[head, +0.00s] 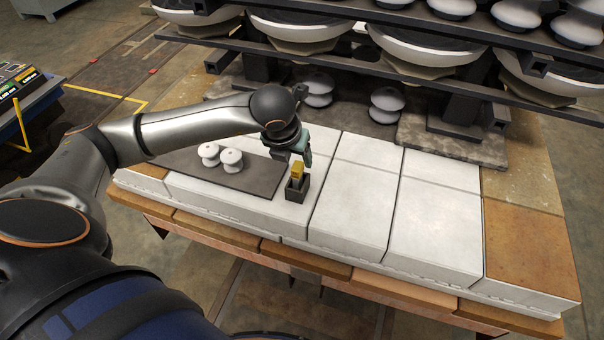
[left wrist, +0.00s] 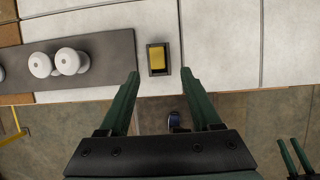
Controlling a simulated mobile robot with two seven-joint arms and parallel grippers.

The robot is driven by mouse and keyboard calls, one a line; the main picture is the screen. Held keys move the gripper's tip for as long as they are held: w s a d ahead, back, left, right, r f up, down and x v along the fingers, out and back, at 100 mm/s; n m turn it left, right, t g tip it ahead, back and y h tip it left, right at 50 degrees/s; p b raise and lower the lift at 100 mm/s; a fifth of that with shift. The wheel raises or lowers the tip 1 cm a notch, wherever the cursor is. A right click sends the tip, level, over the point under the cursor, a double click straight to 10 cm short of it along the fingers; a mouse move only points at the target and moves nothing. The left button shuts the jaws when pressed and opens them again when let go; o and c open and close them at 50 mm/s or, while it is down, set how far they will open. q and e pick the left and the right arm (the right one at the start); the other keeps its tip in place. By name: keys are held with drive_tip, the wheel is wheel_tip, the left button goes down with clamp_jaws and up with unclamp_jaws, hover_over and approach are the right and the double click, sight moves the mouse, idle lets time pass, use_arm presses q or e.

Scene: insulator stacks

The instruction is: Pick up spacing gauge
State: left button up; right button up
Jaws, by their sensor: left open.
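The spacing gauge looks to be the small yellow block (head: 297,170) standing in a dark square holder (head: 297,193) on the white bench top. In the left wrist view the yellow block (left wrist: 158,58) sits inside its dark holder (left wrist: 158,73), just beyond the fingertips. My left gripper (head: 304,156) is open and empty, just above the block. Its two green fingers (left wrist: 160,74) are spread either side of the block's line, apart from it.
White panels (head: 350,205) to the right are clear. Racks with large insulators (head: 425,42) overhang the bench's back. The bench's front edge is close to the holder.

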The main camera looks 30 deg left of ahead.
sight(297, 167)
use_arm(q)
drive_tip(key=x, duration=0.3)
drive_tip(key=shift+w+f, duration=0.1)
drive_tip(key=shift+f, duration=0.1)
drive_tip(key=shift+a+p+x, duration=0.2)
drive_tip(key=shift+p+x, duration=0.35)
drive_tip(key=shift+x, duration=2.2)
drive_tip(key=shift+c, duration=0.2)
clamp_jaws()
